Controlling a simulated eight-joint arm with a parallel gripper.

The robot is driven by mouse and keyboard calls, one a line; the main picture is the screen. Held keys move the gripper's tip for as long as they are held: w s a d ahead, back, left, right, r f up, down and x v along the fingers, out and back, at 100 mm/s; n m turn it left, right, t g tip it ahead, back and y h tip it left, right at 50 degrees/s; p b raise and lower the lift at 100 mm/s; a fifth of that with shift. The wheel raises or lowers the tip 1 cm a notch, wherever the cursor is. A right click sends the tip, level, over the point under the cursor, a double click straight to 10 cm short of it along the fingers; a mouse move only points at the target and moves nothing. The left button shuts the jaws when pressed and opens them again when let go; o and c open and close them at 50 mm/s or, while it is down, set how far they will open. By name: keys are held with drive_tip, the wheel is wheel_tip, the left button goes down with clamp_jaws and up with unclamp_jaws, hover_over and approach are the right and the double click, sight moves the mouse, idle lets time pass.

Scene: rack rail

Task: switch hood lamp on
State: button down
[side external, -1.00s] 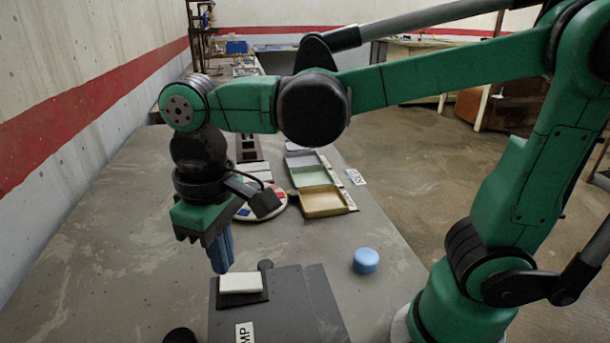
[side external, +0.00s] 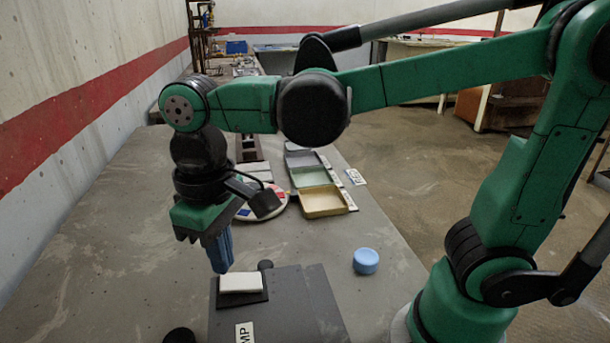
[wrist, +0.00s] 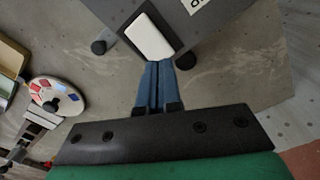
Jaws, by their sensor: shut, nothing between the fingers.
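The hood lamp unit is a dark grey box (side external: 290,310) at the bottom of the side external view, with a label partly reading "MP". A white rocker switch (side external: 240,282) sits in a black frame on it. The switch also shows in the wrist view (wrist: 151,37). My gripper (side external: 221,268) has blue fingers, shut and empty, pointing down by the left edge of the switch. In the wrist view the fingertips (wrist: 157,66) lie close to the switch's near end. I cannot tell whether they touch it.
A blue round object (side external: 366,261) stands right of the box. Open trays (side external: 322,203) and a round disc with coloured segments (side external: 268,208) lie farther back. A black knob (side external: 180,336) is at the box's left. The table's left part is clear.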

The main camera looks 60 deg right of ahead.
sight(227, 281)
drive_tip(key=shift+f, duration=1.3)
idle(0.4)
drive_tip(key=shift+r, duration=3.55)
